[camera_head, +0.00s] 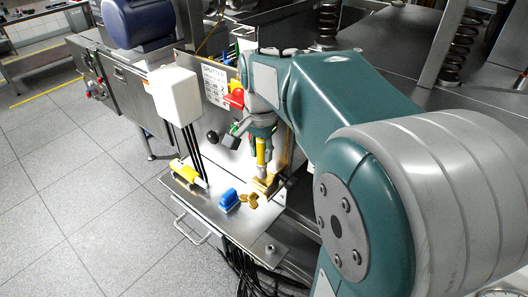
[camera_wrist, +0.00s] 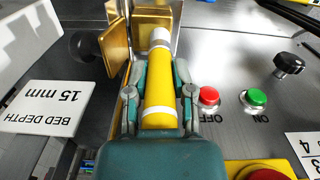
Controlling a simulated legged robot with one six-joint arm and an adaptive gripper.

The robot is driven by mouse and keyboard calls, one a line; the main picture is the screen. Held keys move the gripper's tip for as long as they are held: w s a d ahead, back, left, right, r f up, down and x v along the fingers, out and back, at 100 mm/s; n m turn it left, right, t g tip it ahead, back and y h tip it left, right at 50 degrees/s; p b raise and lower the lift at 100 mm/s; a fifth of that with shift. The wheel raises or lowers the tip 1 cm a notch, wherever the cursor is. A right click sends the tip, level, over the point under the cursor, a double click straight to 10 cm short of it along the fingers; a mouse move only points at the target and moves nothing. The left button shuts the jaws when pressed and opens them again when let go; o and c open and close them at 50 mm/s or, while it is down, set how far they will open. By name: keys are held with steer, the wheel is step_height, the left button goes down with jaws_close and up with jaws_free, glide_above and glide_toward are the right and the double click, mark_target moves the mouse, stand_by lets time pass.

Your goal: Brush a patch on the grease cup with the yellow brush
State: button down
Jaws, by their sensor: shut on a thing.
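My gripper (camera_head: 262,133) points down over the small steel shelf and is shut on the yellow brush (camera_head: 260,151). In the wrist view the brush's yellow handle (camera_wrist: 160,85), with white bands, lies between my gripper's fingers (camera_wrist: 160,95). A brass-coloured block (camera_wrist: 152,18) sits at the far end of the handle. In the head view, brass-coloured metal (camera_head: 264,184) is just below the handle. I cannot tell whether the brush touches it, or which brass part is the grease cup. The bristles cannot be made out.
A blue block (camera_head: 229,199), a brass winged piece (camera_head: 249,201) and a yellow piece (camera_head: 190,173) lie on the steel shelf (camera_head: 205,214). Red (camera_wrist: 209,96) and green (camera_wrist: 256,98) buttons and a black knob (camera_wrist: 288,64) are on the panel. A white box (camera_head: 175,95) stands left.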

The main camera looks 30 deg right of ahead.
steer(key=shift+s, duration=0.1)
steer(key=shift+s+d, duration=0.2)
steer(key=shift+s, duration=0.3)
steer(key=shift+s+d, duration=0.15)
steer(key=shift+s, duration=0.3)
steer(key=shift+w, duration=0.15)
steer(key=shift+w+a, duration=0.35)
steer(key=shift+w, duration=0.55)
steer(key=shift+s, duration=0.15)
steer(key=shift+s+d, duration=0.35)
steer(key=shift+s, duration=0.5)
